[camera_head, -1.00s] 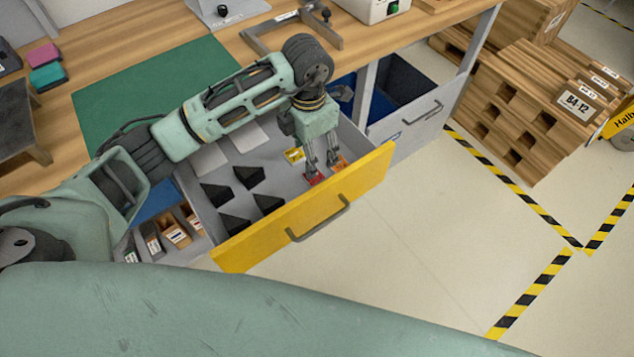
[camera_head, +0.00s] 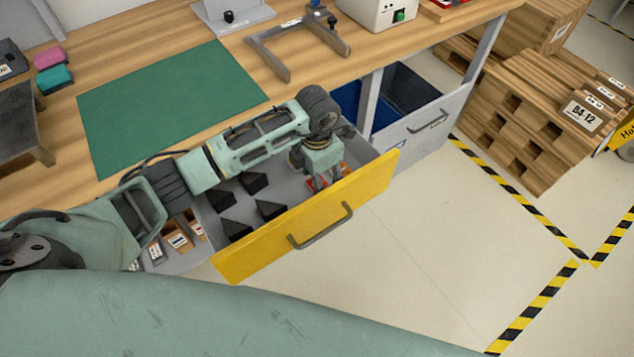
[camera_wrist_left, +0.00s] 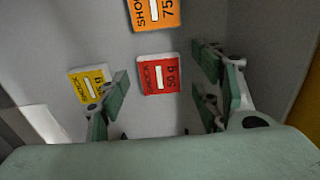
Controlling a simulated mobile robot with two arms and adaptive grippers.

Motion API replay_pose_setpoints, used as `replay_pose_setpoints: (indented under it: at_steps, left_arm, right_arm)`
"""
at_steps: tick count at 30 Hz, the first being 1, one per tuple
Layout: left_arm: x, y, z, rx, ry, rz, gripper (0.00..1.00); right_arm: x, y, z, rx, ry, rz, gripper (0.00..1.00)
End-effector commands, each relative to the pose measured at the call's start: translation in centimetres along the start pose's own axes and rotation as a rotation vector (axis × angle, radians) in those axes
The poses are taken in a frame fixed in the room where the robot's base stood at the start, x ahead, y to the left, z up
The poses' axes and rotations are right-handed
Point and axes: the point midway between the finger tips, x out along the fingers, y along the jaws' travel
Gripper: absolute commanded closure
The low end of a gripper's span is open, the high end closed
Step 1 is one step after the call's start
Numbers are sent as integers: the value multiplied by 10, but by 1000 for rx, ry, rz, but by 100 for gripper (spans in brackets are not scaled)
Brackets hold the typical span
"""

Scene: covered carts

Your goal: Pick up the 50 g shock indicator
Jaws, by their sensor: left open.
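The red shock indicator marked 50 g (camera_wrist_left: 159,75) lies flat on the drawer floor, near the middle of the left wrist view. An orange one marked 75 (camera_wrist_left: 153,12) lies at the top edge of that view, and a yellow one (camera_wrist_left: 88,84) lies to the left, partly behind a finger. My left gripper (camera_wrist_left: 164,82) is open, with its fingers to either side of the red indicator and nothing held. In the head view the left gripper (camera_head: 323,184) is low inside the drawer and hides most of the indicators. My right gripper is not in view.
The open drawer has a yellow front (camera_head: 310,216) and holds several black wedge blocks (camera_head: 235,229) on the left. A green mat (camera_head: 170,105) lies on the wooden bench.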

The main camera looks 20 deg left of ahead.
Motion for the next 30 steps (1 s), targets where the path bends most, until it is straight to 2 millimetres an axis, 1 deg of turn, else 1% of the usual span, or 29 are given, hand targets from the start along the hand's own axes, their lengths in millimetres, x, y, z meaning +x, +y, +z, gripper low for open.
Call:
replay_pose_setpoints:
  at_steps: [3,15,22,24,26,30]
  left_arm:
    - [0,0,0,0,0,0,41]
    - [0,0,0,1,0,0,76]
    - [-1,0,0,0,0,0,77]
    - [-4,0,0,1,-2,1,77]
    - [-9,0,1,2,-3,2,77]
    - [-33,2,1,2,-4,4,77]
  right_arm:
    - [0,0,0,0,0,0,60]
    - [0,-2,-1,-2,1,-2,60]
    - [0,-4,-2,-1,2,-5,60]
    - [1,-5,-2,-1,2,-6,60]
    - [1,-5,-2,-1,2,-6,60]
    - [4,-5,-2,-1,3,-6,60]
